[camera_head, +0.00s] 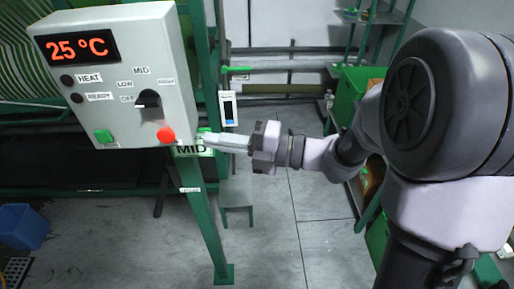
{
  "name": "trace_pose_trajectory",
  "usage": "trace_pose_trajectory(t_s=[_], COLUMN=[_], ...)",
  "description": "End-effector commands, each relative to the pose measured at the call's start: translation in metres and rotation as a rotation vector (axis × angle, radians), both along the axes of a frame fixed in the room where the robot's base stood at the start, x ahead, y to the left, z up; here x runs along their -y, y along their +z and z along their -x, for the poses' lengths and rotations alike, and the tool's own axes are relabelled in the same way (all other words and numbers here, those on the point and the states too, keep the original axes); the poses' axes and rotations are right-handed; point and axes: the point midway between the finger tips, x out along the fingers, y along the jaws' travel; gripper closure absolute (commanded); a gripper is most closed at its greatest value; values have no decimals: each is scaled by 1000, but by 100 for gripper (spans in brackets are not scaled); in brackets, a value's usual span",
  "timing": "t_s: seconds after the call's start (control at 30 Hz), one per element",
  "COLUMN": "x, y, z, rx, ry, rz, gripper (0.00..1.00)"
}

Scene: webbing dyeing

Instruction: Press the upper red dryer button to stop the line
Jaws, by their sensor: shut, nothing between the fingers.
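A grey-white control box (118,75) hangs at upper left, with a red "25 °C" display (76,47). One red button (166,134) sits at its lower right, below the black selector knob (148,103). It is the only red button I can see, and I cannot tell whether it is the upper one. A green button (104,136) is at the lower left of the box. My gripper (207,139) is shut and empty, its tips pointing left, to the right of the red button and apart from it.
A green post (205,225) runs from behind the box to the floor. A small grey stool (237,192) stands behind it. A blue bin (24,226) is at lower left. Green shelving (352,92) stands at the back right, partly behind my arm. The middle floor is clear.

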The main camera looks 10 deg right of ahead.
Motion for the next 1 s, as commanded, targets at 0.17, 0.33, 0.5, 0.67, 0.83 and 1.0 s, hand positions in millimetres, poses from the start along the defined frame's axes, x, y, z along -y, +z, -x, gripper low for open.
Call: trace_pose_trajectory(t_s=[0.17,0.33,0.5,0.67,0.83,1.0], x=[41,70,83,84,83,83], y=[0,1,1,1,1,1], z=[15,28,33,34,34,34], rx=[1,1,2,2,2,2], ry=[-2,2,5,7,7,7], rz=[0,-1,0,1,1,1], gripper=[100,100,100,100,100,100])
